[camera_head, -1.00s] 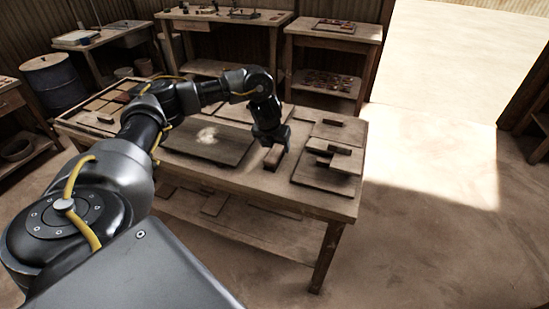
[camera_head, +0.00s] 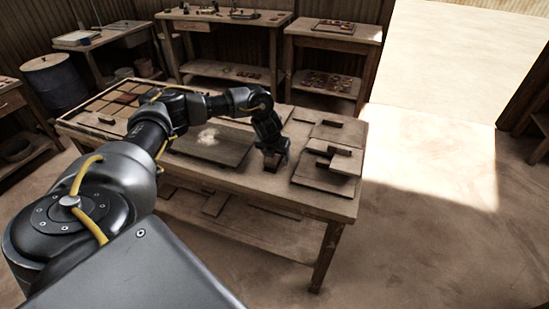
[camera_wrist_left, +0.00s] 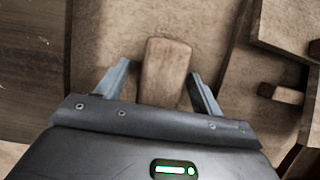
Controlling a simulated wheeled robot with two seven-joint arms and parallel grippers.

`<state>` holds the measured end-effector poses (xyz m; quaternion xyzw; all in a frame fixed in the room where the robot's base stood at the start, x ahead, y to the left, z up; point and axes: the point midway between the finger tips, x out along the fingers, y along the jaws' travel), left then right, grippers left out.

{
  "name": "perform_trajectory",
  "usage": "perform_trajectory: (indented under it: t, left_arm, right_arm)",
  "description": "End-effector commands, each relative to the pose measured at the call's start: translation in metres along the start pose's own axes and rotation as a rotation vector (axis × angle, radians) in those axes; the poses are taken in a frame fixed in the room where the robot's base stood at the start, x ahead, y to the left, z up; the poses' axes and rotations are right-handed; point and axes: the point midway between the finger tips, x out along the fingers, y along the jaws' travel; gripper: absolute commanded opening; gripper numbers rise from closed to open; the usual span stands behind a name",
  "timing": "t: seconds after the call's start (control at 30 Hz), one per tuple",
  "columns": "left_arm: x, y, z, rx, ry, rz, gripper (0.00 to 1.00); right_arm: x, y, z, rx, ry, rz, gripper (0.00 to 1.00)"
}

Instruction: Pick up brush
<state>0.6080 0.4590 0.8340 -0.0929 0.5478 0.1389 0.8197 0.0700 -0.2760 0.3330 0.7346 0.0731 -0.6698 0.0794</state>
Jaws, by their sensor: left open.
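The brush seems to be the small brown block-like thing with a wooden top (camera_wrist_left: 165,70) that lies on the workbench. In the left wrist view it sits between the two spread fingers of my left gripper (camera_wrist_left: 160,90), with a gap on each side. In the head view my left gripper (camera_head: 273,152) is right over the brush (camera_head: 272,163) and partly hides it. The gripper is open and holds nothing. The bristles cannot be made out. My right gripper is not in view.
The workbench (camera_head: 260,183) carries a dark board (camera_head: 220,150) with a pale powdery patch left of the brush. Stacked wooden boards with handles (camera_head: 325,176) stand close on its right. A tray of square tiles (camera_head: 112,104) lies at the far left. Bare bench surrounds the brush.

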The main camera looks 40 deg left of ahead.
Motion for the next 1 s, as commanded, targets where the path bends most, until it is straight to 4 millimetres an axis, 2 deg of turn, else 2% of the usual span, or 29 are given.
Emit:
perform_trajectory:
  t: [0.27, 0.67, 1.0]
  left_arm:
    - [0.0031, 0.0002, -0.0015, 0.0, 0.0, 0.001, 0.67]
    - [0.0026, 0.0002, -0.0012, 0.0, 0.0, 0.001, 0.17]
    - [-0.0022, -0.0002, 0.0015, -0.001, -0.002, -0.001, 0.17]
  right_arm:
    - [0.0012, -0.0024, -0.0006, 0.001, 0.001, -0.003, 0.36]
    - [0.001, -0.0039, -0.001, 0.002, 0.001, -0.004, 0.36]
    - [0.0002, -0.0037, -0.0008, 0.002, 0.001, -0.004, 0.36]
